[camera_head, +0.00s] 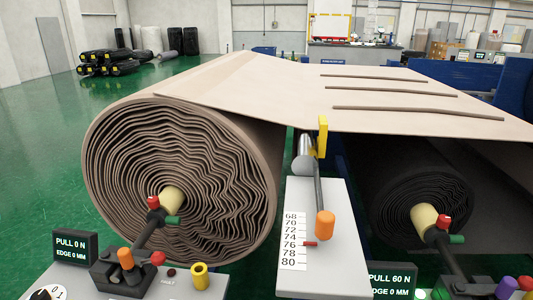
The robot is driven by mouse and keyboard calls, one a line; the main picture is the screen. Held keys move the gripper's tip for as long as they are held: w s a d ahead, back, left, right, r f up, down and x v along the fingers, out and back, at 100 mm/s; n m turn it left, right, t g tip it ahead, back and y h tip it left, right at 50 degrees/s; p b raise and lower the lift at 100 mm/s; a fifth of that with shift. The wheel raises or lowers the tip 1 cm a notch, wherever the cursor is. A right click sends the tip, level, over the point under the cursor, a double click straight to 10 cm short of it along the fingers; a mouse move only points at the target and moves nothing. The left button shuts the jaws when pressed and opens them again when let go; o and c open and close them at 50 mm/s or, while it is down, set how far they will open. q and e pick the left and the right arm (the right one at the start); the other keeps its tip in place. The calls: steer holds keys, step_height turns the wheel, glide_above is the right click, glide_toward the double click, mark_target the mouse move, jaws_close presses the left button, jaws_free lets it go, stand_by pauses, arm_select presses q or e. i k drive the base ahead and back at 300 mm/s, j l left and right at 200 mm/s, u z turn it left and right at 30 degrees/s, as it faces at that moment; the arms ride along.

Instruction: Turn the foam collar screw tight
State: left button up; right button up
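Neither gripper shows in the head view. A big beige roll (180,120) with wavy, loose-looking layers stands at the left. A dark shaft comes out of its tan core (172,199), with a red knob (154,202) and a green knob (173,221) at the collar. A dark roll (400,195) at the right has a similar core (425,218), red knob (445,221) and green knob (457,239). I cannot tell which collar is the foam one, or how tight any screw is.
The left display (75,246) reads PULL 0 N, EDGE 0 MM; the right display (391,279) reads PULL 60 N, EDGE 0 MM. A grey scale plate (340,255) with an orange-handled lever (325,225) stands between the rolls. A beige sheet (270,85) spans the table behind.

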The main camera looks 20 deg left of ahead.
mark_target(153, 202)
steer(key=u, duration=1.55)
steer(key=j+z, duration=0.25)
steer(key=j, duration=0.35)
steer(key=j+z, duration=0.25)
steer(key=j, duration=0.3)
steer(key=k+j+z, duration=0.1)
steer(key=j+z, duration=0.15)
steer(key=j, duration=0.3)
steer(key=k+j+z, duration=0.2)
steer(key=j, duration=0.35)
steer(key=i+j, duration=0.05)
